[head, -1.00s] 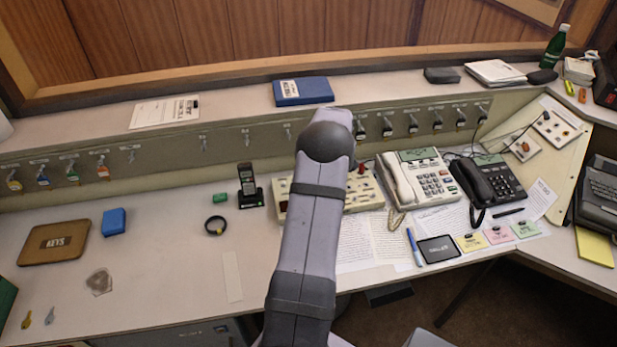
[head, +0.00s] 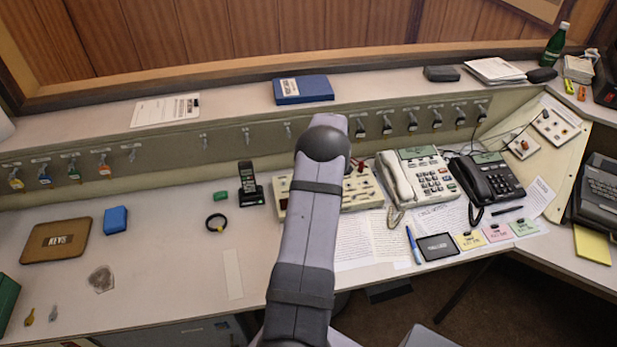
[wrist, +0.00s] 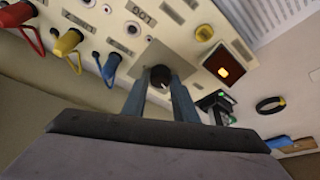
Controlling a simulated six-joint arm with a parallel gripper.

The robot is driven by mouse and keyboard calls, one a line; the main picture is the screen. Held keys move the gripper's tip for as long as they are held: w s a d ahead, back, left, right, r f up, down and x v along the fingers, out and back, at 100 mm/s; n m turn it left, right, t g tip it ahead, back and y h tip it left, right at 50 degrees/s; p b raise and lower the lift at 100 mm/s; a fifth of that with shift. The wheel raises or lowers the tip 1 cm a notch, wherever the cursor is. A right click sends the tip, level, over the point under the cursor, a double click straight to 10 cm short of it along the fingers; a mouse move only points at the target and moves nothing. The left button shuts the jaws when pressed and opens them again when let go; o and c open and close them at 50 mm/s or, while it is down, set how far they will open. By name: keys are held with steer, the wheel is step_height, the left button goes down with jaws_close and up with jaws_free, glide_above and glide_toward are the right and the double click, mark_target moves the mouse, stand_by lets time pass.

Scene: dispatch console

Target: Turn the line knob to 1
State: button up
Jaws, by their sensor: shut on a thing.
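The line knob (wrist: 160,76) is a small dark round knob on a square plate of the cream panel, seen in the wrist view. My gripper (wrist: 160,92) has one finger on each side of the knob and is shut on it. The number that the knob points to cannot be read. In the head view the cream panel (head: 280,197) stands on the desk, partly behind my arm. My arm hides the knob and my gripper there.
Red, yellow (wrist: 67,42) and blue plugs sit in the panel near the knob, and an orange lamp (wrist: 223,72) is lit. A cordless handset (head: 247,186) stands left of the panel; a white telephone (head: 417,181) stands right.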

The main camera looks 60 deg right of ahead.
steer(key=shift+m, duration=0.3)
steer(key=shift+a+m+h+b, duration=0.1)
steer(key=shift+m+h+b, duration=0.2)
steer(key=shift+m+b, duration=0.15)
steer(key=shift+w+a+m+g+h, duration=0.1)
steer(key=shift+m+g+h, duration=0.25)
steer(key=shift+m, duration=0.9)
steer(key=m+h+p, duration=0.1)
steer(key=m, duration=0.2)
steer(key=shift+r+g+p, duration=0.1)
steer(key=shift+g+p, duration=0.25)
steer(key=shift+p, duration=0.05)
steer(key=shift+w+m+g+h, duration=0.1)
steer(key=shift+m+g+h, duration=0.25)
steer(key=shift+m, duration=0.95)
steer(key=o, duration=1)
